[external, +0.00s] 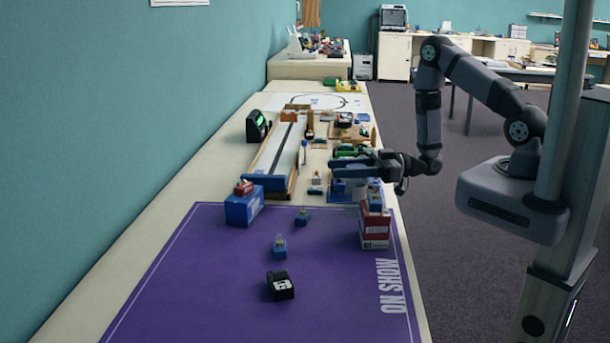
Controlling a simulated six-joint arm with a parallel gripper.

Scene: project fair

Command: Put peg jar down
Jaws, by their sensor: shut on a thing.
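My gripper (338,168) reaches left over the right side of the long table, beyond the purple mat. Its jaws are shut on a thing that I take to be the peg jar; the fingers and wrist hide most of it. A small blue part (338,187) shows just below the fingers, and I cannot tell whether it belongs to the held jar or stands behind.
The purple mat (200,290) has much free room. It bears a black box (280,285), small blue-based items (280,248) (303,216), a blue box (242,208) and a red-and-white box (374,228). A long ramp (282,155) and clutter lie beyond.

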